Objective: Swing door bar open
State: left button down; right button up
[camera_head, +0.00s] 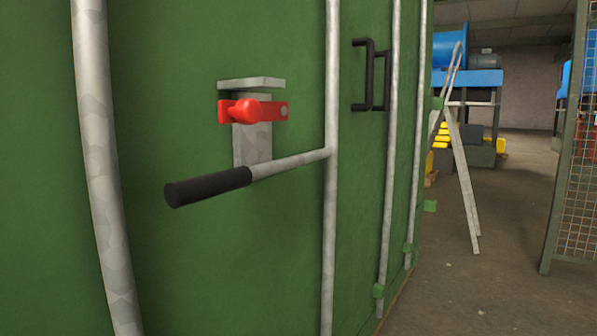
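The door bar (290,164) is a grey lever with a black grip (208,187) at its left end. It joins a vertical grey rod (331,90) on the green door (290,40) and sticks out toward the left and toward me. A red latch (253,110) sits above it on a grey bracket (252,143) with a flat plate on top. The black grip is lower than the latch and appears clear of the bracket. Neither of my grippers is in view.
A black handle (369,75) and more vertical rods (388,160) are further right on the green doors. A grey ladder (464,170) and blue machinery (450,50) stand behind. A mesh fence panel (575,150) is at the right. The concrete floor (480,290) between is open.

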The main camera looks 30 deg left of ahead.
aim_at(177, 194)
jog(key=l, duration=0.55)
jog(key=i+l, duration=0.1)
jog(key=l, duration=0.45)
jog(key=u, duration=2.25)
